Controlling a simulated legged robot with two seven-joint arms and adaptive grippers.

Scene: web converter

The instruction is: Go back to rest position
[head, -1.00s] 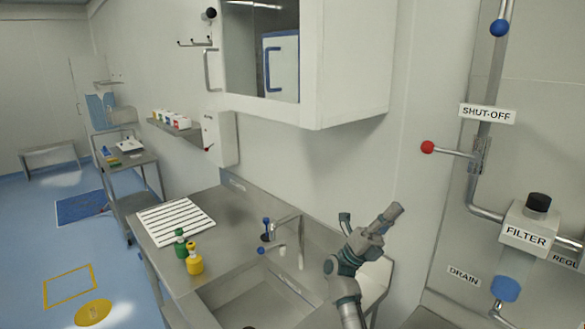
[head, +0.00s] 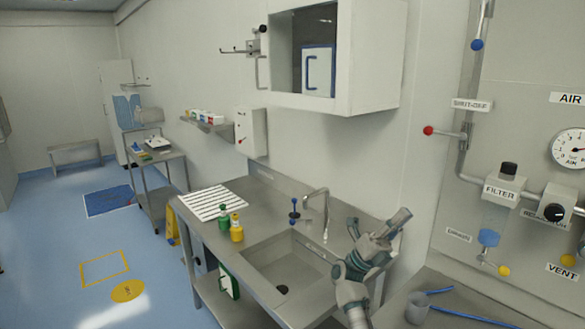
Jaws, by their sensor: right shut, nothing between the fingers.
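My right gripper (head: 398,222) is at the lower right of the head view, in front of the right end of the sink counter. Its fingers point up and to the right, and it is shut with nothing in it. It is apart from the wall behind it. My right arm comes up from the bottom edge. My left gripper is not in view.
A steel sink counter (head: 262,212) with a tap (head: 325,215), a green bottle (head: 224,219) and a yellow bottle (head: 237,231) stands left of my gripper. A wall cabinet (head: 370,60) hangs above. A filter panel (head: 503,190) is at right. The blue floor at left is open.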

